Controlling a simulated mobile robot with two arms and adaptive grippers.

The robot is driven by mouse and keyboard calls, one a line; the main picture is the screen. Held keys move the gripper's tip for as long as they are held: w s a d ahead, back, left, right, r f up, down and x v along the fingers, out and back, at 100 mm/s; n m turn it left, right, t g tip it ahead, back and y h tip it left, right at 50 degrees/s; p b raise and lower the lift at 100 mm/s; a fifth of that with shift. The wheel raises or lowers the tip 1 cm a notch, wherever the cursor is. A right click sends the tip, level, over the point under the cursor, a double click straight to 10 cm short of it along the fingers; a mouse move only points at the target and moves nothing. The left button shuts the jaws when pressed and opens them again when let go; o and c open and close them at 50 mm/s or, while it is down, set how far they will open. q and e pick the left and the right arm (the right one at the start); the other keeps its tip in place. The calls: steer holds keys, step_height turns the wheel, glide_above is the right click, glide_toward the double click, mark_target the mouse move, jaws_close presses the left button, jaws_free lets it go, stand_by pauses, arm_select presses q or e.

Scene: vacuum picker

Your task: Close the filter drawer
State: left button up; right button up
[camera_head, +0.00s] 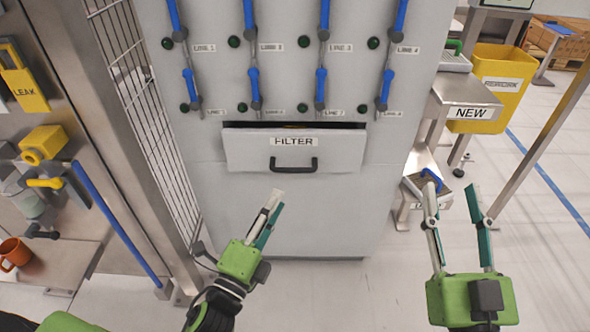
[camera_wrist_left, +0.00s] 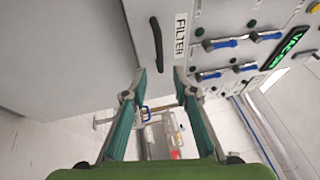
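The filter drawer (camera_head: 245,150) is a white front labelled FILTER in the grey cabinet. It stands out a little, with a dark gap along its top edge. Its black handle (camera_head: 294,166) is at the middle of the front. In the left wrist view the handle (camera_wrist_left: 156,45) and FILTER label show beyond the fingers. My left gripper (camera_head: 276,201) is below and in front of the drawer, apart from it. Its fingers (camera_wrist_left: 159,85) are spread with nothing between them. My right gripper (camera_head: 451,190) is open and empty, to the right of the cabinet.
Blue-handled valves (camera_head: 255,88) line the cabinet above the drawer. A wire mesh guard (camera_head: 150,105) and metal frame stand close on the left. On the right are a stand labelled NEW (camera_head: 468,113), a yellow bin (camera_head: 497,85) and a slanted metal post (camera_head: 535,130). Floor below the drawer is clear.

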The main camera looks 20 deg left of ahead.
mark_target(294, 168)
arm_select(q)
steer(key=shift+x, duration=5.35)
arm_select(e)
steer(key=shift+s+r+t, duration=0.25)
steer(key=shift+r+t, duration=0.15)
steer(key=shift+r, duration=0.2)
steer(key=shift+s+r+t, duration=0.25)
steer(key=shift+r+t, duration=0.15)
steer(key=shift+r, duration=0.15)
arm_select(q)
jaws_close()
